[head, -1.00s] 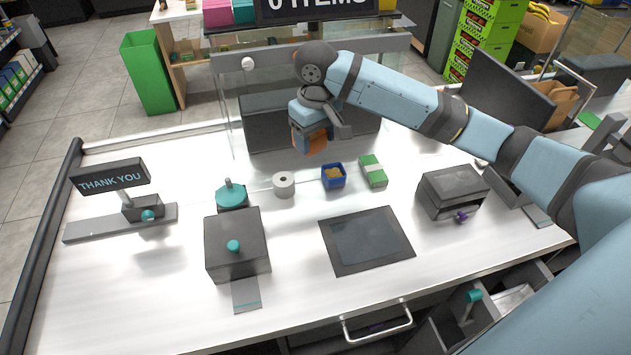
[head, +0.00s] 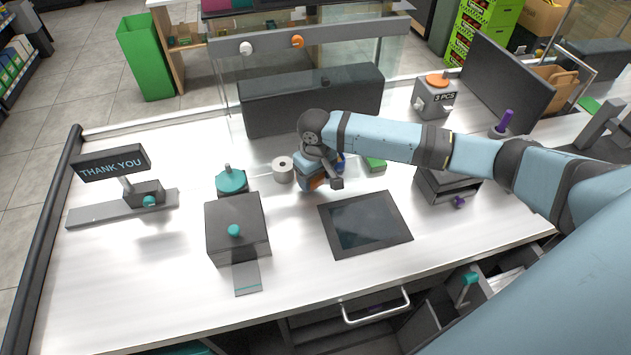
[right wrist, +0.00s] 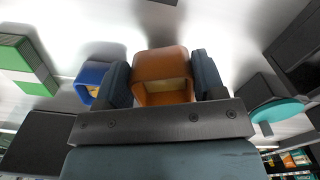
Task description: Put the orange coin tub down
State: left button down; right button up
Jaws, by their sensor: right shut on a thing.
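The orange coin tub (head: 317,183) is mostly hidden behind my right gripper in the head view. In the right wrist view the tub (right wrist: 160,64) sits between the two dark fingers, its open end facing the camera. My right gripper (head: 321,181) is shut on it, low over the counter between the paper roll and the dark flat pad. I cannot tell whether the tub touches the counter. My left gripper is not in view.
A blue tub (right wrist: 92,78) and a green-and-white block (head: 375,165) stand close by the gripper. A paper roll (head: 283,169) is at its left. A dark flat pad (head: 365,224) lies in front. The counter (head: 300,270) is bare left of the pad.

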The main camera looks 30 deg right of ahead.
jog(key=shift+f, duration=1.25)
jog(key=o, duration=1)
jog(key=shift+f, duration=0.1)
